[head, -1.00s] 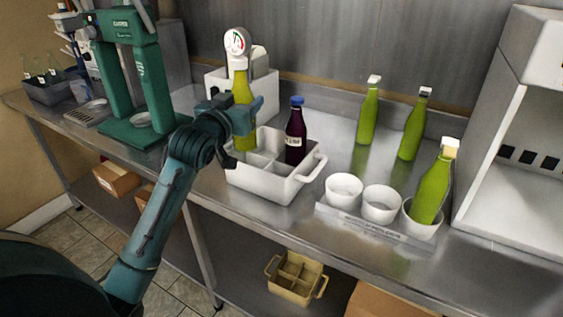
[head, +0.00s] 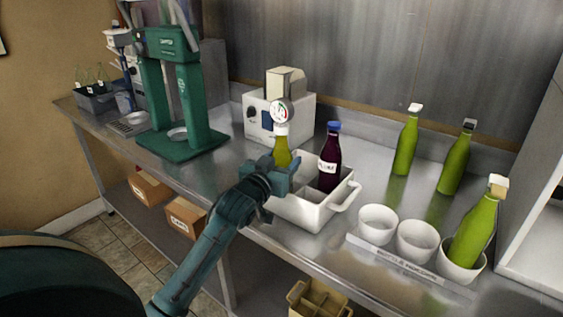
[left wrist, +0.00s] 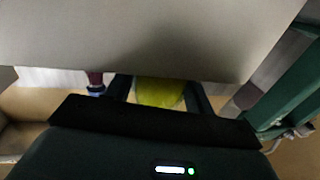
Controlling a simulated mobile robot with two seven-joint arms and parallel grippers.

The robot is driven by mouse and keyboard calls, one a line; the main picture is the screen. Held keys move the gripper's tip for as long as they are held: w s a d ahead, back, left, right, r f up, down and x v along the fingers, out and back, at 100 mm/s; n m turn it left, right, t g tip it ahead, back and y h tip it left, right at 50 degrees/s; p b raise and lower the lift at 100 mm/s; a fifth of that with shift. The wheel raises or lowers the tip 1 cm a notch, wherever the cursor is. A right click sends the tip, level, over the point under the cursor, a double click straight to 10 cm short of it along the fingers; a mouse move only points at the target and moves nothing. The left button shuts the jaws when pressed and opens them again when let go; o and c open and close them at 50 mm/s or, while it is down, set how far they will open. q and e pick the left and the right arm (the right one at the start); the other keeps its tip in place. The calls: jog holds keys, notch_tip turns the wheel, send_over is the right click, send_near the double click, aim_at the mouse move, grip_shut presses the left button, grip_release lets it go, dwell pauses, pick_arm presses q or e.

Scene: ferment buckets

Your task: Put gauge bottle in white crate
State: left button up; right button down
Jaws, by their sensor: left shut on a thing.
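The gauge bottle (head: 283,150) is yellow-green with a white neck and a round dial on top. It stands about upright at the left part of the white crate (head: 312,211), its lower body hidden by my gripper and the crate wall. My left gripper (head: 284,176) is shut on it, close to the crate's rim. Whether the bottle touches the crate floor is hidden. A dark purple bottle (head: 330,168) with a blue cap and white label stands in the crate to the right. In the left wrist view, the gauge bottle (left wrist: 160,92) shows between the fingers. My right gripper is out of view.
A white machine (head: 300,112) stands behind the crate, and a green press (head: 180,95) stands left. White cups (head: 416,241) are to the right, one holding a tilted green bottle (head: 473,230). Two green bottles (head: 406,145) stand at the back right.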

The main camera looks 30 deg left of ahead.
pick_arm(q)
jog(key=shift+r, duration=0.25)
jog(key=shift+f, duration=0.1)
jog(key=o, duration=1)
jog(key=shift+f, duration=0.25)
jog(key=o, duration=0.5)
jog(key=shift+c, duration=0.2)
jog(key=shift+s+r, duration=0.1)
jog(key=shift+r, duration=0.05)
jog(key=s+d, duration=0.1)
jog(key=s, duration=1)
jog(key=shift+s+d+b, duration=0.25)
jog(key=shift+s+b, duration=0.05)
jog(key=shift+s, duration=0.05)
